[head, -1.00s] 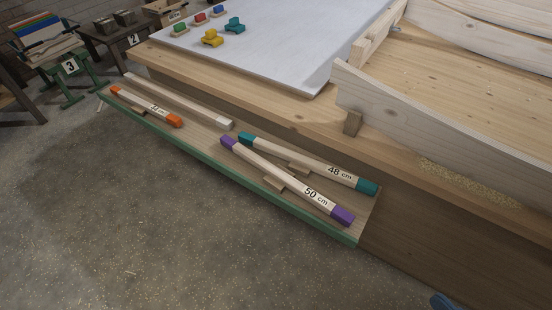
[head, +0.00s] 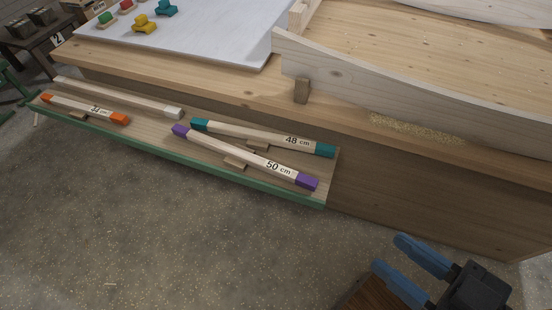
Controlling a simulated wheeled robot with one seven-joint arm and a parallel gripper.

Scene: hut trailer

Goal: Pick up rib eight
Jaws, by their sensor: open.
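Several wooden sticks lie on a green-edged tray shelf (head: 250,188) on the side of the workbench. One has purple ends and reads 50 cm (head: 240,157). Behind it lies a stick with teal ends reading 48 cm (head: 262,136). At the left is a shorter orange-ended stick (head: 75,107), its label small, and a plain pale stick with a whitish end (head: 120,97). No stick shows a readable eight as a rib number. My gripper (head: 389,253), with blue fingers, is open and empty at the lower right, apart from the sticks, right of the shelf.
A workbench (head: 225,83) carries a white board (head: 230,35) with small coloured blocks. A pale curved plank (head: 400,95) stands along the bench edge beside a small wooden block (head: 302,90). Brown wood (head: 362,294) shows below my gripper. The floor before the shelf is clear.

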